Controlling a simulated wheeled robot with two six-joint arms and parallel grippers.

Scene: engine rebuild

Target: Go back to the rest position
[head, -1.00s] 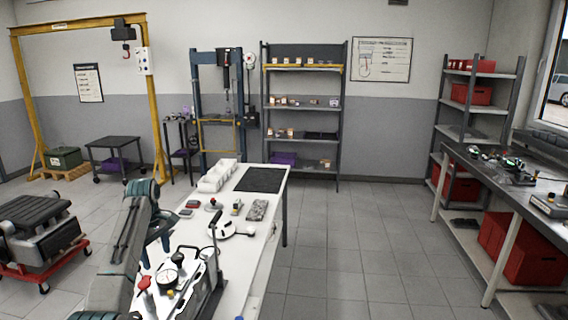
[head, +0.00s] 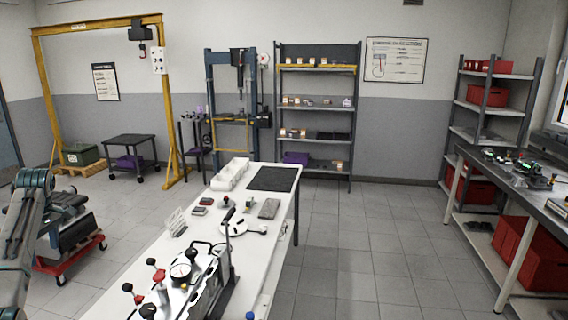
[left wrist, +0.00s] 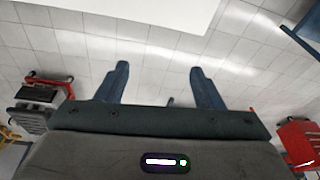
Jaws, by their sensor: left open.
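My left gripper (left wrist: 160,82) shows in the left wrist view with its two dark blue fingers spread apart and nothing between them. Below the fingers in that view are the grey floor tiles and part of a white surface. In the head view my left arm (head: 22,235) is at the far left edge, clear of the white workbench (head: 140,272); I cannot make out its fingers there. My right gripper is in neither view.
The workbench holds a metal fixture with a dial gauge (head: 181,271), small parts, a white bin row (head: 230,174) and a black mat (head: 272,179). Open floor (head: 365,240) lies right of the bench.

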